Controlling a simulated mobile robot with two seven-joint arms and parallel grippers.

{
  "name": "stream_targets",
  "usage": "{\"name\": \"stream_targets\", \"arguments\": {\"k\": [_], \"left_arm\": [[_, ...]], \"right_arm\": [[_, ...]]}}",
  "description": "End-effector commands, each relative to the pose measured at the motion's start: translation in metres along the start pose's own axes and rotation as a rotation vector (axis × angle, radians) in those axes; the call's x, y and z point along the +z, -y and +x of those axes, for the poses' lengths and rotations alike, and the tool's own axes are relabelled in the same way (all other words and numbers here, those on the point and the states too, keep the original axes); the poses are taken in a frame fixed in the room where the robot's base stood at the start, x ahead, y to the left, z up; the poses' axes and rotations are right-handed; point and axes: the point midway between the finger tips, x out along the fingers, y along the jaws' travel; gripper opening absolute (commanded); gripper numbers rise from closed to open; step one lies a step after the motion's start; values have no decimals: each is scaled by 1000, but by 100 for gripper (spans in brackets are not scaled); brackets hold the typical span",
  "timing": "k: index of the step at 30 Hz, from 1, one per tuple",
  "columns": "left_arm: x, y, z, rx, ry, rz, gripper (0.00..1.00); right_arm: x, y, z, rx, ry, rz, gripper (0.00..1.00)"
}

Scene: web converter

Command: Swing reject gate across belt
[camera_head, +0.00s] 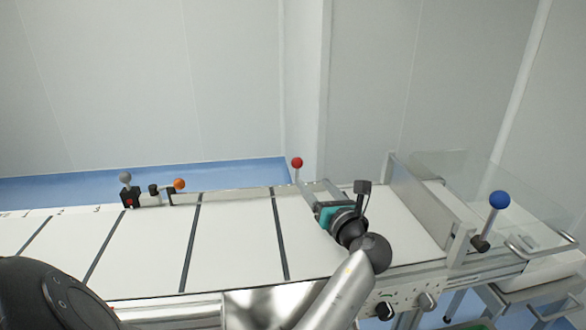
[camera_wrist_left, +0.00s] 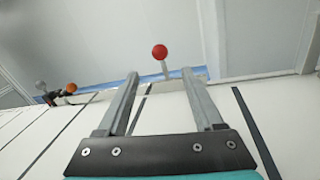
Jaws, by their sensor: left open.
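A red ball knob (camera_head: 297,162) stands on a thin pale stem at the far edge of the white belt (camera_head: 240,240). In the left wrist view the red knob (camera_wrist_left: 160,51) shows above the gap between the fingertips. My left gripper (camera_head: 314,184) is over the right part of the belt, pointing to the far edge. Its two fingers (camera_wrist_left: 160,75) are open, apart and empty, and look short of the knob's stem. I cannot tell how far they are from it. No gate panel lying across the belt can be made out.
Grey (camera_head: 125,177) and orange (camera_head: 179,184) knobs stand at the far edge on the left. A blue knob lever (camera_head: 499,200) and a clear panel (camera_head: 500,180) stand at the right. Dark stripes cross the belt, which is otherwise clear. A wall rises behind.

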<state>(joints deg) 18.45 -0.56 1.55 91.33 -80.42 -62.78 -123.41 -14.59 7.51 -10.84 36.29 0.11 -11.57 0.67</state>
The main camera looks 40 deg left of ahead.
Motion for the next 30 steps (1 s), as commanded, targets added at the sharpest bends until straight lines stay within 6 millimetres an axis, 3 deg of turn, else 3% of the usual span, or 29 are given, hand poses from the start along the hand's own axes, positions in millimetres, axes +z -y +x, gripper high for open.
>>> {"name": "stream_targets", "arguments": {"k": [5, 14, 16, 30], "left_arm": [[-1, 0, 17, 3, 3, 0, 68], [-2, -1, 81, 4, 2, -1, 68], [-2, 0, 89, 2, 1, 0, 68], [-1, 0, 138, 2, 1, 0, 68]], "right_arm": [[-4, 0, 6, 1, -8, 2, 50], [-13, -5, 27, 9, -31, 10, 50], [-27, -14, 26, 22, -46, 10, 50], [-64, 6, 23, -2, -45, 12, 50]]}}
